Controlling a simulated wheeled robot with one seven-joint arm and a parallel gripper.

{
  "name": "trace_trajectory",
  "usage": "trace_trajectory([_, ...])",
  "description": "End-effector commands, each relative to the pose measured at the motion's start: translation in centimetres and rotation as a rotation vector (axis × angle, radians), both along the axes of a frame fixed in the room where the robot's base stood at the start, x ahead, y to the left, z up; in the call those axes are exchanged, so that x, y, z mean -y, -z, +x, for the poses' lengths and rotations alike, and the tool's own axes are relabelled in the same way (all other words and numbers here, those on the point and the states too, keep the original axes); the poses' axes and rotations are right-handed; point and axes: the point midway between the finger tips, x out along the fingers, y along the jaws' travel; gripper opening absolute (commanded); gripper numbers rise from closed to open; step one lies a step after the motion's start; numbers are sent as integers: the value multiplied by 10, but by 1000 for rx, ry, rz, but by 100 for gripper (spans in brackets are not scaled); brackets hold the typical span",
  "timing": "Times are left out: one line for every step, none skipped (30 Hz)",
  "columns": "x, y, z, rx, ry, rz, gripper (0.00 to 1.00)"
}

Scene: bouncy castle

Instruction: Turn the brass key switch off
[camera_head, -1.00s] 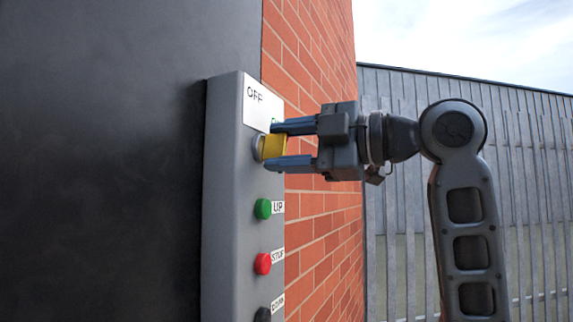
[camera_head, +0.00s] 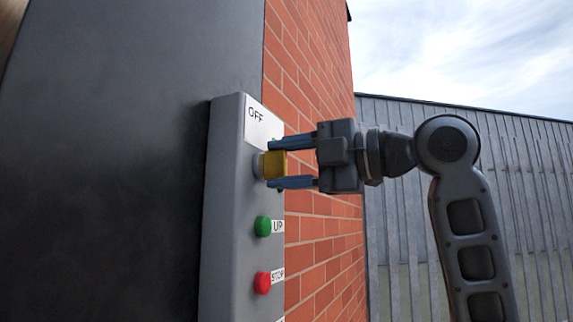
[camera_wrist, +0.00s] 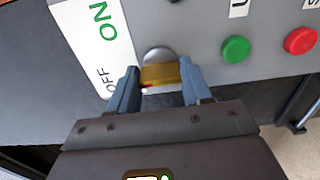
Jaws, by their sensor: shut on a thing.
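The brass key switch (camera_head: 273,165) is a yellow key in a round silver collar on the grey control box (camera_head: 228,215), below the white OFF/ON label (camera_head: 262,122). In the wrist view the brass key (camera_wrist: 160,74) lies between my two blue fingers, under the silver collar (camera_wrist: 159,55). The wrist view shows ON and OFF on the label (camera_wrist: 100,45) to the left. My gripper (camera_head: 290,163) is shut on the key, one finger above it and one below in the head view. It also shows in the wrist view (camera_wrist: 160,82). The fingers partly hide the key's sides.
Below the key are a green UP button (camera_head: 263,226) and a red STOP button (camera_head: 262,283). A red brick wall (camera_head: 320,215) stands behind the box, and a dark panel (camera_head: 110,180) is to its left. A grey fence (camera_head: 400,230) is at the right.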

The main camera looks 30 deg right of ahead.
Motion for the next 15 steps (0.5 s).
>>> trace_trajectory([-1,2,-1,-2,-3,-4,18])
trace_trajectory([-1,2,-1,-2,-3,-4,18])
trace_trajectory([-1,2,-1,-2,-3,-4,50])
trace_trajectory([-1,2,0,-2,-3,-4,53])
trace_trajectory([-1,2,0,-2,-3,-4,56])
trace_trajectory([-1,2,0,-2,-2,-3,59])
trace_trajectory([-1,1,0,-2,-2,-3,62])
trace_trajectory([-1,1,0,-2,-2,-3,65])
trace_trajectory([-1,1,0,-2,-2,-3,69])
trace_trajectory([-1,1,0,-2,-2,-1,72])
trace_trajectory([-1,1,0,-2,-1,-1,74])
trace_trajectory([-1,1,0,-2,-1,-1,74])
trace_trajectory([0,1,0,-2,-1,-1,74])
trace_trajectory([0,1,0,-2,-1,-1,74])
trace_trajectory([0,1,0,-1,-1,-1,74])
